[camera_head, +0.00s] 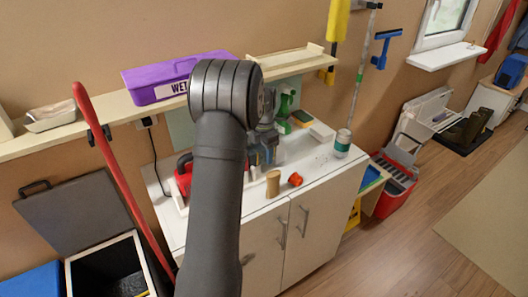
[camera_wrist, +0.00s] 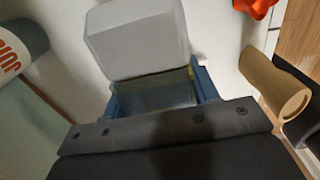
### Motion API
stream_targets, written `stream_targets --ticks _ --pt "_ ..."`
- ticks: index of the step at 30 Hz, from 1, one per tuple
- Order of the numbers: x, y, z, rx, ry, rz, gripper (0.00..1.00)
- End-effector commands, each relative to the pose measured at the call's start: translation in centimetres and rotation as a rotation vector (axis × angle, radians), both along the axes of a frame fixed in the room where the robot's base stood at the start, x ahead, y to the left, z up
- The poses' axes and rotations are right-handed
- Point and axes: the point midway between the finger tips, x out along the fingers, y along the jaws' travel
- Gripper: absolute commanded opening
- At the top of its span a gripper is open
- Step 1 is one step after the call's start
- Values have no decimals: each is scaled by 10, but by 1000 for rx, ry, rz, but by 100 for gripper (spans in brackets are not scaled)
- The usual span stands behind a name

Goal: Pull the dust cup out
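My gripper (camera_wrist: 163,98) is at the lower middle of the wrist view, its dark body crossing the bottom. Two blue pieces, apparently its fingers, stand apart on either side of a boxy part with a yellowish rim. A pale grey box-shaped part (camera_wrist: 135,42), which may be the dust cup, lies just beyond it. Whether the fingers touch the part is unclear. In the head view my gripper (camera_head: 264,150) is low over the white counter, partly hidden by my arm. A red appliance (camera_head: 183,173) shows in part left of my arm; I cannot tell whether it belongs to the cup.
A tan cylinder (camera_head: 273,183) and a red-orange piece (camera_head: 295,179) stand near the front edge of the counter (camera_head: 318,168). A can (camera_head: 342,143) stands at the right end. A green bottle (camera_head: 285,104) is behind. A shelf with a purple box (camera_head: 170,80) runs above.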

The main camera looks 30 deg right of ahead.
Motion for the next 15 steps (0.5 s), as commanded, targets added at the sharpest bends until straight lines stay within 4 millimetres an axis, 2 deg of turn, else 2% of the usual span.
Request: stream_targets --ticks 1,3,15 --pt "0 0 0 0 0 0 39" --pt "0 0 0 0 0 0 29" --pt "0 -5 0 -1 -1 -1 29"
